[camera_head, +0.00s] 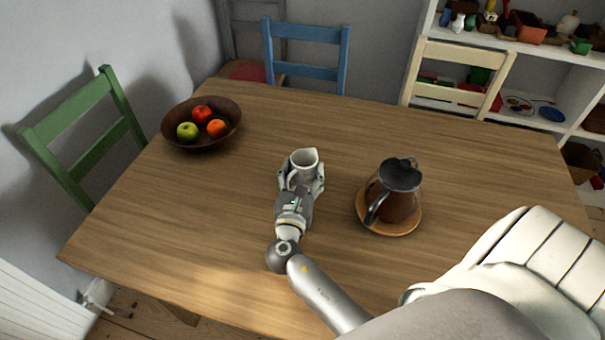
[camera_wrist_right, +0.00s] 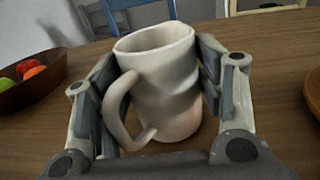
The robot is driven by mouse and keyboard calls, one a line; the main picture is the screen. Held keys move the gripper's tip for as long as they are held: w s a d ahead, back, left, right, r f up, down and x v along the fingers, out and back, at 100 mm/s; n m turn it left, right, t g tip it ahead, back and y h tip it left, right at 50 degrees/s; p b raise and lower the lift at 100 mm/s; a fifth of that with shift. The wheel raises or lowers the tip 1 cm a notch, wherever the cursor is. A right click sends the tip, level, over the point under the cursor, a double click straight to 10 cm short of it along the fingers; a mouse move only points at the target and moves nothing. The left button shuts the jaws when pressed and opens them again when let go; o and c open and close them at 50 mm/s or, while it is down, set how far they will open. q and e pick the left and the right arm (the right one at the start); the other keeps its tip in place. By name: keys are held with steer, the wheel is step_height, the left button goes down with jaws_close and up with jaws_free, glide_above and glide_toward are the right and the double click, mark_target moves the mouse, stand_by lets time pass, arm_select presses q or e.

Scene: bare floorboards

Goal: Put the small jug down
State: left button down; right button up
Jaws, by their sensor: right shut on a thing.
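The small jug (camera_head: 305,159) is white with a spout and a handle. It is upright over the middle of the wooden table (camera_head: 440,150). My right gripper (camera_head: 303,182) is shut around its body. In the right wrist view the jug (camera_wrist_right: 165,75) stands between the two fingers of my right gripper (camera_wrist_right: 160,95), its handle toward the camera at the left. Its base looks at or close to the tabletop; I cannot tell whether it touches. My left gripper is in neither view.
A glass coffee pot (camera_head: 397,190) with a dark lid stands on a round wooden coaster (camera_head: 388,228) right of the jug. A brown bowl (camera_head: 178,142) of fruit is at the back left. Chairs surround the table. The tabletop behind and left of the jug is clear.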

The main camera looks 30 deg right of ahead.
steer(key=o, duration=1.3)
steer(key=shift+f, duration=0.1)
steer(key=b+v, duration=0.1)
steer(key=v, duration=1.1)
steer(key=shift+s+r, duration=0.1)
steer(key=shift+r, duration=0.1)
